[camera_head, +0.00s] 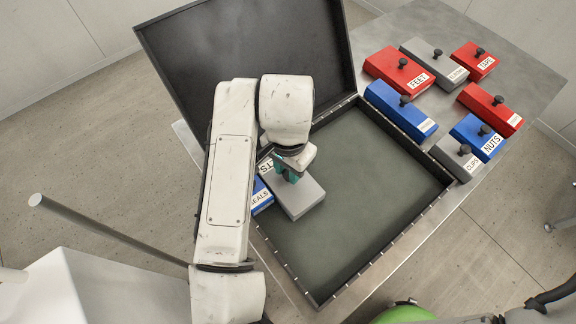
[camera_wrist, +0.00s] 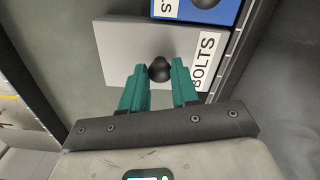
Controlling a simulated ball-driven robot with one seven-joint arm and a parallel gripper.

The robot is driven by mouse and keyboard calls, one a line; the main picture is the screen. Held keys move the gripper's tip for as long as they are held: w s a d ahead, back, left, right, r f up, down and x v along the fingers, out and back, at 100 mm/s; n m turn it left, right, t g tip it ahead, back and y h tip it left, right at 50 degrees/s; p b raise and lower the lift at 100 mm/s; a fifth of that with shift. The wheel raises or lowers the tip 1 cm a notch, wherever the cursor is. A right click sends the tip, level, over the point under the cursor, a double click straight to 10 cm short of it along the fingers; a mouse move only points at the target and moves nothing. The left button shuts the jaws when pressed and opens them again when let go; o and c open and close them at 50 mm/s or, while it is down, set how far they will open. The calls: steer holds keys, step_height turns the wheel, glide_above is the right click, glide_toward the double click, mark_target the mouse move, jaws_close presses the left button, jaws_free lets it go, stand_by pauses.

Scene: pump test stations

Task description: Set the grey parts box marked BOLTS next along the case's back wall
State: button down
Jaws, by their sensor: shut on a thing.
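The grey parts box marked BOLTS (camera_head: 298,199) is inside the open case (camera_head: 352,237), near its left corner. Its label end faces the lid-side wall; in the wrist view the box (camera_wrist: 125,50) lies close to that wall. My gripper (camera_head: 290,176) is shut on the box's dark knob (camera_wrist: 160,70), with teal fingers on both sides of it. The blue box marked SEALS (camera_head: 261,197) is in the case's left corner, close beside the grey box. I cannot tell whether the grey box touches the case floor.
The case lid (camera_head: 240,60) stands open behind my arm. The case floor to the right is clear. Several red, blue and grey boxes, such as NUTS (camera_head: 478,137) and FEET (camera_head: 400,72), stand on the metal table (camera_head: 525,75) right of the case.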

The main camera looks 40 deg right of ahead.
steer(key=c, duration=0.8)
jaws_free()
steer(key=shift+r, duration=0.1)
step_height(320, 180, up, 11)
steer(key=shift+f, duration=0.15)
